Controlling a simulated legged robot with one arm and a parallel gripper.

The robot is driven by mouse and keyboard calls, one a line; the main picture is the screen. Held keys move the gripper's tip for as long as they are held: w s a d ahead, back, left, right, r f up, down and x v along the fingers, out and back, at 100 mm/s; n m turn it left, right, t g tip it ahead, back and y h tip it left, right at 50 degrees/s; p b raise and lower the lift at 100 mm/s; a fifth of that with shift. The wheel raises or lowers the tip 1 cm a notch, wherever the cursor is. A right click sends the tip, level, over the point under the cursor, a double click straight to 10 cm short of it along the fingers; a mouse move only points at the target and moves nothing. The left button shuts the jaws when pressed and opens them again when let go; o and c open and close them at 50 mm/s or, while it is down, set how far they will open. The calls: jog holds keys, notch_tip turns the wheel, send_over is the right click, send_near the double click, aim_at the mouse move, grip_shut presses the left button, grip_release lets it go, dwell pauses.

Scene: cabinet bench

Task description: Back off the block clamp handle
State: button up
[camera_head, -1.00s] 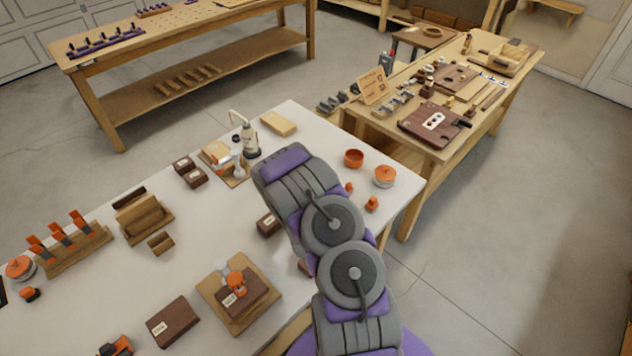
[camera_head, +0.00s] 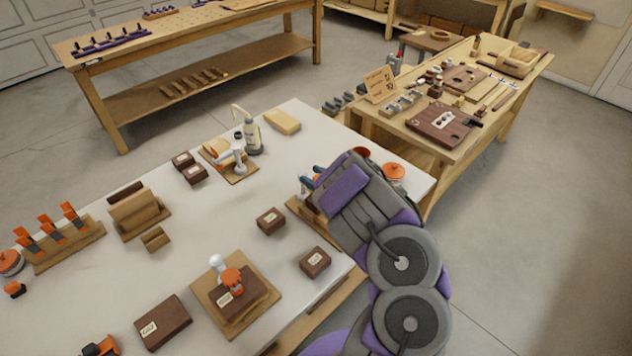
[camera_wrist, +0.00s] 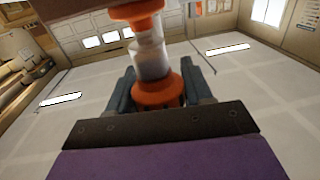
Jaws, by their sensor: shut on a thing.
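In the wrist view, an orange-ended handle (camera_wrist: 152,60) with a pale, partly clear middle stands between the grey jaws of my gripper (camera_wrist: 158,88). The jaws are shut on it near its lower orange collar. Its upper orange end meets a dark brown piece (camera_wrist: 60,20) at the top of the picture. In the head view, my gripper's blue-grey fingertips (camera_head: 308,183) show at the left end of my wrist, above a wooden base (camera_head: 318,217) near the bench's right edge. My wrist hides the handle and most of what stands on that base there.
A fixture with an orange knob (camera_head: 232,279) stands on a wooden board at the front. Dark labelled blocks (camera_head: 271,220) and (camera_head: 315,262) lie between. An orange-topped pot (camera_head: 393,173) is just behind my wrist. The white bench top (camera_head: 215,225) is clear mid-left.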

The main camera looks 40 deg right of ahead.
jog(key=n+g+y, duration=0.1)
jog(key=y, duration=0.1)
jog(key=n+g+y, duration=0.1)
jog(key=n+y, duration=0.1)
jog(key=y, duration=0.1)
jog(key=n+g+y+b, duration=0.1)
jog(key=n+y, duration=0.1)
jog(key=shift+s+a+r+y, duration=0.1)
jog(key=shift+a+y, duration=0.3)
jog(key=n+g+y, duration=0.2)
jog(key=n+g, duration=0.1)
jog(key=n+g+y, duration=0.1)
jog(key=shift+s+a+g+y, duration=0.2)
jog(key=shift+a+g+y, duration=0.05)
jog(key=shift+g+y, duration=0.15)
jog(key=shift+s+n+g+y, duration=0.2)
jog(key=shift+n+g+y, duration=0.5)
jog(key=shift+n+g, duration=0.35)
jog(key=shift+a+g, duration=0.1)
jog(key=shift+g, duration=0.25)
jog(key=o, duration=1)
jog(key=shift+c, duration=0.2)
